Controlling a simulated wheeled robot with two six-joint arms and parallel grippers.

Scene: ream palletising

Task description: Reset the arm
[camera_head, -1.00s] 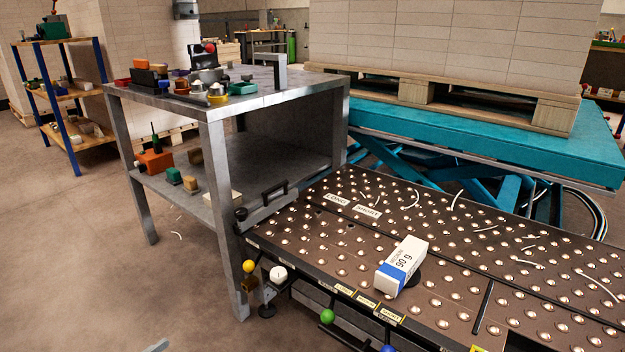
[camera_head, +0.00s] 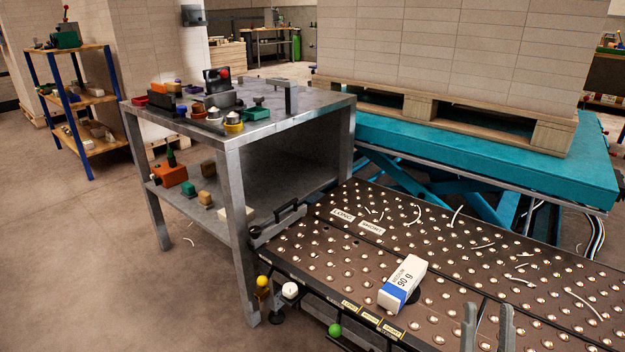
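My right gripper (camera_head: 488,308) shows at the bottom right as two grey fingers standing apart. It is open, with nothing between the fingertips, in front of the ball-studded table (camera_head: 330,238). A white and blue ream pack (camera_head: 404,284) marked "90 g" lies on that table, left of the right gripper and apart from it. My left gripper is not in view.
A grey metal bench (camera_head: 290,115) with several small items stands at the left. A teal lift table (camera_head: 490,165) bears a wooden pallet (camera_head: 480,122) with a tall stack at the back. White strips lie on the ball table.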

